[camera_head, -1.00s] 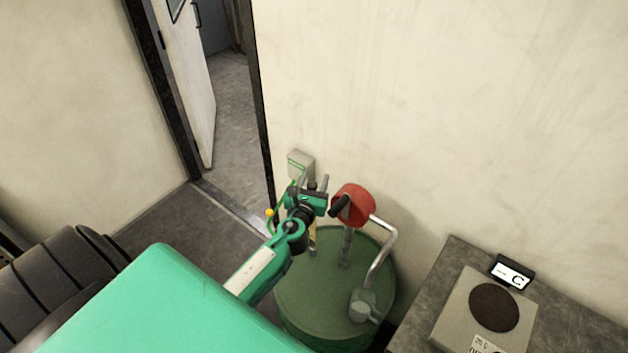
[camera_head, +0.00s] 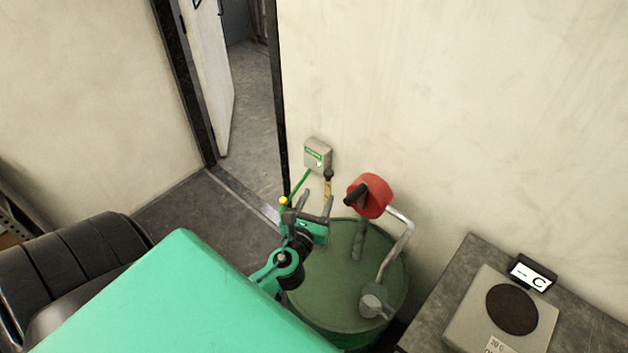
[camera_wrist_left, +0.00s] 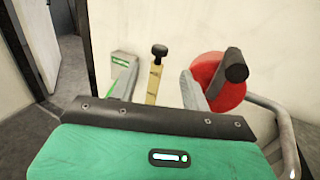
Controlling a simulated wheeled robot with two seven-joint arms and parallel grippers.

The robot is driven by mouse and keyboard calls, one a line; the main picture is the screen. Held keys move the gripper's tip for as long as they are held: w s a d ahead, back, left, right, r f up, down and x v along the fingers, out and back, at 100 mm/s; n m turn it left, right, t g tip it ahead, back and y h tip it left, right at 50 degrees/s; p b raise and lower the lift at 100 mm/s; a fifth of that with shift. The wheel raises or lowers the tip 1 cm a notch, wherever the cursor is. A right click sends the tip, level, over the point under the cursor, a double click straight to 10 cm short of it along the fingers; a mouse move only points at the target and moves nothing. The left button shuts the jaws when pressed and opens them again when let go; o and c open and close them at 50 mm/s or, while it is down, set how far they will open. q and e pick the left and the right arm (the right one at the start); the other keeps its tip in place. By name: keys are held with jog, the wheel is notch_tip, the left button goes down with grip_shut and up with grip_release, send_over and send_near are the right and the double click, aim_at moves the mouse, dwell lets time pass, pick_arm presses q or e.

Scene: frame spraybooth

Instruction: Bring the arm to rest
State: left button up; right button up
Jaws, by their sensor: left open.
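My left gripper (camera_head: 315,204) is open and empty in the head view. It hangs over the left rim of the green drum, in front of the wall box. In the left wrist view its two grey fingers (camera_wrist_left: 160,84) stand wide apart. Beyond them, a yellowish strip with a black knob (camera_wrist_left: 155,80) shows in the gap; I cannot tell if it touches anything of mine. My green arm (camera_head: 180,300) comes in from the lower left. My right gripper is not in either view.
The green drum (camera_head: 335,312) carries a bent metal pipe and a red crank wheel (camera_head: 372,194) just right of my gripper. A grey wall box (camera_head: 318,153) has a green cable. A bench (camera_head: 425,322) with a scale (camera_head: 470,320) stands right. An open doorway (camera_head: 250,110) is behind left.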

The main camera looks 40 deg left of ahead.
pick_arm(q)
jog(key=shift+v, duration=0.85)
